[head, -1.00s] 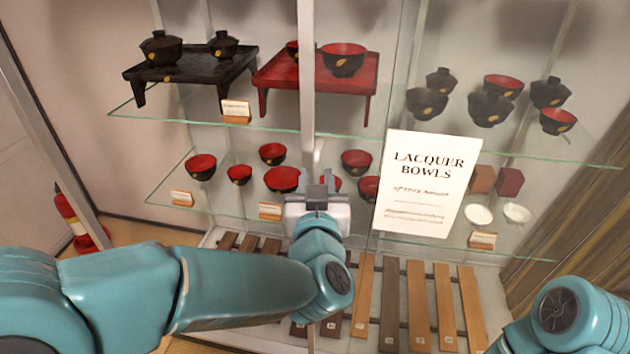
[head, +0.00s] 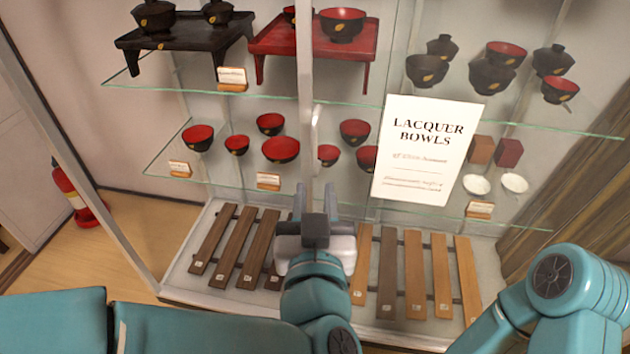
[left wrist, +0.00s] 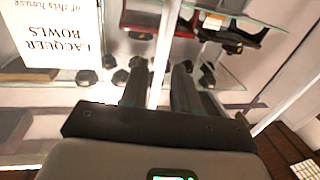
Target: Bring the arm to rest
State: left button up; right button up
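My left gripper (head: 315,203) is in the lower middle of the head view, in front of the display case. Its two fingers point away from me, apart, with nothing between them. The left wrist view also shows the fingers (left wrist: 160,88) parted and empty. A pale upright post (head: 306,75) with a curved handle (head: 316,128) stands beyond and above the fingertips, and the gripper appears clear of the handle. Of my right arm only a teal link shows at lower right; its gripper is out of view.
The glass case holds lacquer bowls on two shelves (head: 230,187) and wooden slats (head: 415,275) below. A sign (head: 425,150) reading "LACQUER BOWLS" is at the front. A red fire extinguisher (head: 75,195) stands at left. Bare floor (head: 150,235) shows left of the case.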

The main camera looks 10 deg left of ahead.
dwell(0.4)
pick_arm(q)
jog(key=w+a+f+g+y+p, duration=0.2)
jog(key=w+a+f+g+p, duration=0.1)
jog(key=a+f, duration=0.6)
jog(key=w+a+f+g+y+p, duration=0.1)
jog(key=w+a+f+g+p, duration=0.2)
jog(key=a+f, duration=0.65)
jog(key=s+d+f+g+h+p, duration=0.1)
jog(key=s+f+g+h, duration=0.1)
jog(key=s+f, duration=0.35)
jog(key=s+d+f+g+h, duration=0.1)
jog(key=s+f+g, duration=0.15)
jog(key=f, duration=0.65)
jog(key=s+d+f+g+h, duration=0.3)
jog(key=s+d, duration=0.1)
jog(key=s, duration=0.2)
jog(key=s+d+f+g+h, duration=0.3)
jog(key=s+d+g, duration=0.1)
jog(key=s, duration=0.2)
jog(key=shift+s+d+n, duration=0.3)
jog(key=shift+s+d, duration=0.05)
jog(key=shift+s, duration=0.05)
